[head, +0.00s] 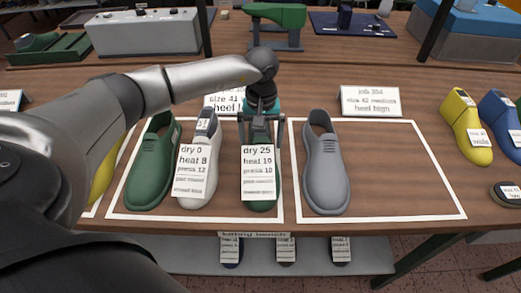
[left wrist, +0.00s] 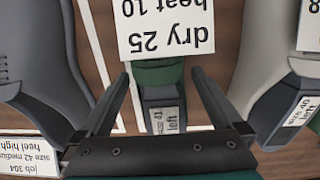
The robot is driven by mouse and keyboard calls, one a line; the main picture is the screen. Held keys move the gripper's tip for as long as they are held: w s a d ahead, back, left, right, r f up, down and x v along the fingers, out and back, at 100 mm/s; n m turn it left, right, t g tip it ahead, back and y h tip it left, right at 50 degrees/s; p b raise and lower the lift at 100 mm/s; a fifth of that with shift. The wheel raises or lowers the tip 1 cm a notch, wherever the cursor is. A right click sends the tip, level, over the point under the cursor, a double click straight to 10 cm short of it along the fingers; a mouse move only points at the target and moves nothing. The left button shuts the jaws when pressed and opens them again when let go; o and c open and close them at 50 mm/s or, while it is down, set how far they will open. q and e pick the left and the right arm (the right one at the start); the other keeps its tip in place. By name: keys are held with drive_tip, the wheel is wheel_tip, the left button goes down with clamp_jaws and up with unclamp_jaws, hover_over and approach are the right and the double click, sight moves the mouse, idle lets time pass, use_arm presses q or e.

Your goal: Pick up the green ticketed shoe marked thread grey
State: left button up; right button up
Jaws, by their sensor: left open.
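A green shoe (head: 263,205) with a white ticket (head: 258,172) reading "dry 25, heat 10, press 10" stands in the middle white-outlined area; the smaller lines are unreadable, so I cannot confirm thread grey. My left gripper (head: 262,122) is over its heel end, pointing down, and hides part of it. In the left wrist view the gripper (left wrist: 160,78) is open, its fingers either side of the green shoe (left wrist: 158,75), with gaps and no clear contact. The ticket (left wrist: 165,30) also shows there, upside down. My right gripper is not in view.
A white ticketed shoe (head: 203,150) and an unticketed green shoe (head: 150,170) stand close on the left. A grey shoe (head: 326,165) stands to the right, with clear table beyond it. Yellow (head: 467,130) and blue (head: 500,120) shoes stand far right. A card (head: 370,101) stands behind.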

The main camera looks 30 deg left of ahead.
use_arm(q)
drive_tip(key=shift+f, duration=0.4)
drive_tip(key=shift+c, duration=0.2)
clamp_jaws()
idle(0.3)
drive_tip(key=shift+r, duration=0.15)
